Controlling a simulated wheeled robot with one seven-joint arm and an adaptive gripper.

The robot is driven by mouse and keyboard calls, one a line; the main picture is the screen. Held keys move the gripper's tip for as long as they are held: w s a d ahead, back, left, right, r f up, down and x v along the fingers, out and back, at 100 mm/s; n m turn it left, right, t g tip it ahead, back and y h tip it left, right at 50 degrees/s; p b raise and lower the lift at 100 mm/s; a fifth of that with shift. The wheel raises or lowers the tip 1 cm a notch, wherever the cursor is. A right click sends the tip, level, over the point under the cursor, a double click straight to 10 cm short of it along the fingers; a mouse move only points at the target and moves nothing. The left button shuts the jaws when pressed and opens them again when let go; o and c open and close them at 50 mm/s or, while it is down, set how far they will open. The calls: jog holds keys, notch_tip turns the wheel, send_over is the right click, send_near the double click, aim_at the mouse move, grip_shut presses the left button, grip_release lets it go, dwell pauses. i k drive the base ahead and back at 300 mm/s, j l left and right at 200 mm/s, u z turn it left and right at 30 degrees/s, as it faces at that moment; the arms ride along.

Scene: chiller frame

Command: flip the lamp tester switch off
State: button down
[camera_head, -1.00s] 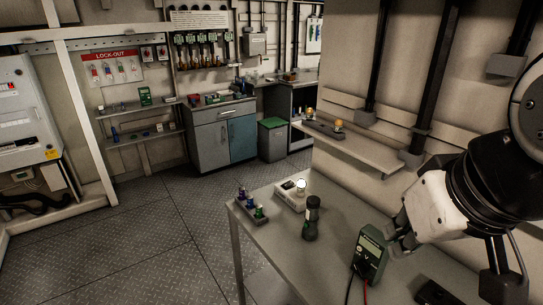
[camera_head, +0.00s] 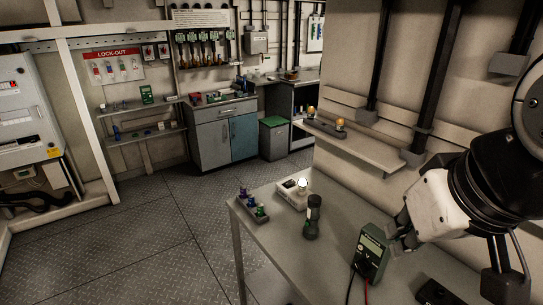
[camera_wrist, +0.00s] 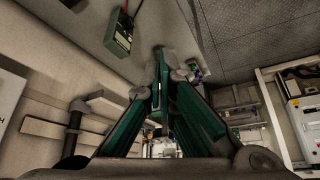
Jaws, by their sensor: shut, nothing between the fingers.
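The lamp tester (camera_head: 291,196) is a small pale box on the grey table, with a lit round bulb (camera_head: 302,184) on its top. Its switch is too small to make out. My gripper (camera_head: 401,238) is at the right in the head view, beside the multimeter and well apart from the tester. In the wrist view my gripper's fingers (camera_wrist: 163,62) come together at the tips, shut and empty. I cannot make out the tester in the wrist view; the fingers may hide it.
A dark torch (camera_head: 312,217) stands upright near the tester. A green multimeter (camera_head: 371,253) with red and black leads is closer to my gripper. A small rack (camera_head: 252,213) with coloured pieces sits at the table's left edge. A wall shelf (camera_head: 350,146) runs behind.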

aim_at(291, 182)
jog(key=i+j+z, duration=0.55)
jog(key=j+z, duration=0.2)
